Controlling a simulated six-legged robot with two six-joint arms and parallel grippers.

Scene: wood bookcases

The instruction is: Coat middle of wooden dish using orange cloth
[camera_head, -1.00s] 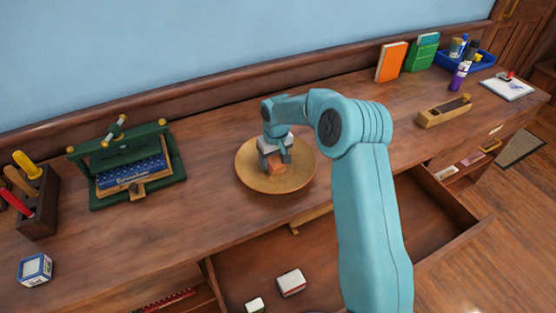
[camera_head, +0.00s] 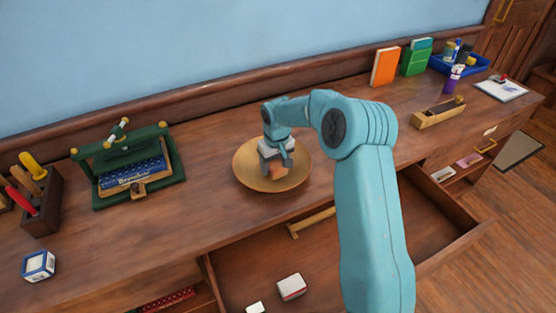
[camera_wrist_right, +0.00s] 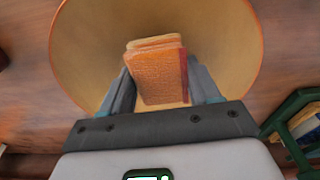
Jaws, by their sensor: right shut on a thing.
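The wooden dish (camera_head: 247,178) is round, shallow and yellow-brown, and sits on the wooden bench top. My right gripper (camera_head: 275,167) is over the middle of the dish, pointing down, and is shut on the folded orange cloth (camera_head: 278,173). In the right wrist view the orange cloth (camera_wrist_right: 159,78) is between the two fingers, with the dish (camera_wrist_right: 85,45) around and behind it. The cloth is low in the dish; I cannot tell whether it touches the surface. My left gripper is not in view.
A green press (camera_head: 160,136) holding a blue book (camera_head: 130,177) stands left of the dish. A tool block (camera_head: 42,205) and small box (camera_head: 38,266) are further left. An open drawer (camera_head: 350,255) juts out below. Books (camera_head: 386,66) and a blue tray (camera_head: 478,66) stand at back right.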

